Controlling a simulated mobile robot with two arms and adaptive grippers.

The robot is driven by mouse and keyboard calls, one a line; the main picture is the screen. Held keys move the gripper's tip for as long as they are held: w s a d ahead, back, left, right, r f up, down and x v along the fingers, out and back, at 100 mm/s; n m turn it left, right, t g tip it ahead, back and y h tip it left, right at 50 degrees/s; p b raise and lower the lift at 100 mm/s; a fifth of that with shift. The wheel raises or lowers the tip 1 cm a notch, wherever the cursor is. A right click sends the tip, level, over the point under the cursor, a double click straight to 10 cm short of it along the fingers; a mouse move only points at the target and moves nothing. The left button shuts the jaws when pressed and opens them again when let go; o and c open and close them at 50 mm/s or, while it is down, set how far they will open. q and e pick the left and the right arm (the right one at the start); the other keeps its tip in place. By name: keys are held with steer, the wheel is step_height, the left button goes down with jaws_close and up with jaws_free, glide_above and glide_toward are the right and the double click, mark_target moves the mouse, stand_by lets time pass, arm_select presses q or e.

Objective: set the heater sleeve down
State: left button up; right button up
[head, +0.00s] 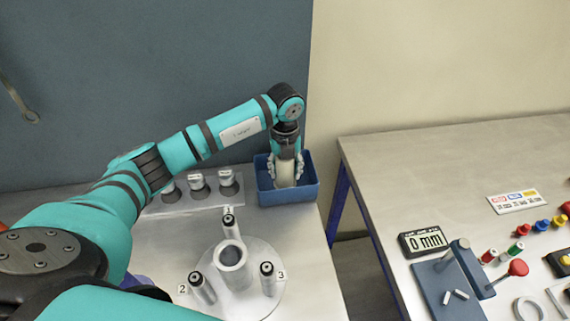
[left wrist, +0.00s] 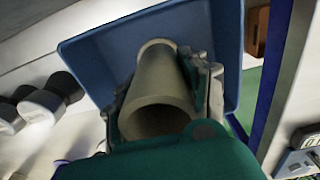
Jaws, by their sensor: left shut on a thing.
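The heater sleeve is a pale grey-beige hollow tube (head: 286,174), also large in the left wrist view (left wrist: 160,92), where I look into its open end. My left gripper (head: 286,168) is shut on it, with a finger on each side. It holds the sleeve over or inside a blue open bin (head: 291,196) at the back right of the left table. The bin's wall also shows in the left wrist view (left wrist: 98,58). I cannot tell whether the sleeve's far end touches the bin floor. My right gripper is not in view.
A round metal plate (head: 258,300) with a central tube (head: 232,262) and three numbered posts stands in front of the bin. Several white-topped cylinders (head: 197,184) stand left of it. A gap separates the right table (head: 440,165), which holds a gauge (head: 424,242) and small parts.

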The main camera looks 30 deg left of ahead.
arm_select(q)
steer(key=shift+f, duration=0.2)
steer(key=o, duration=1.2)
steer(key=shift+r, duration=0.15)
steer(key=shift+r, duration=0.2)
steer(key=shift+r+b, duration=1.8)
steer(key=shift+r, duration=4.1)
